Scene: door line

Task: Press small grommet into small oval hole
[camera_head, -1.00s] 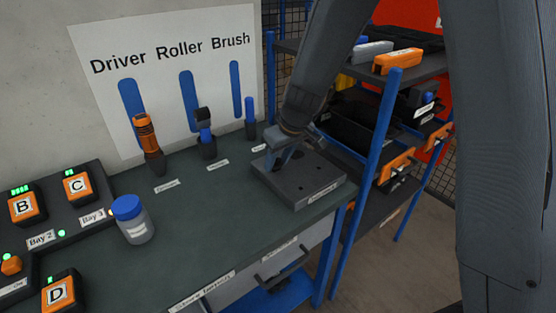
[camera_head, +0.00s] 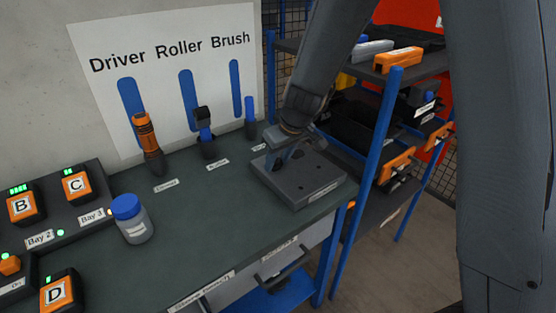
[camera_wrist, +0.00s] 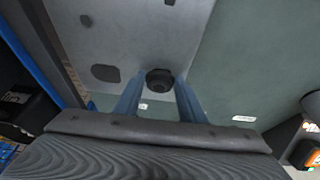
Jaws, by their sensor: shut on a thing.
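The grey plate block (camera_head: 312,190) lies on the green bench near its right end. In the wrist view the plate (camera_wrist: 130,40) shows a larger dark oval hole (camera_wrist: 105,73) and two smaller dark holes, one at the upper left (camera_wrist: 86,20) and one at the top edge (camera_wrist: 169,2). My gripper (camera_head: 278,166) is low at the plate's back left part. Its blue fingers (camera_wrist: 160,90) are shut on a black round grommet (camera_wrist: 160,78), which shows by the plate's edge. I cannot tell whether the grommet touches the plate, and any hole beneath it is hidden.
A blue-lidded jar (camera_head: 132,220) stands left on the bench. An orange driver (camera_head: 148,145), a roller (camera_head: 205,132) and a brush (camera_head: 250,118) stand along the wall. A blue-framed shelf (camera_head: 380,140) is to the right. The bench middle is clear.

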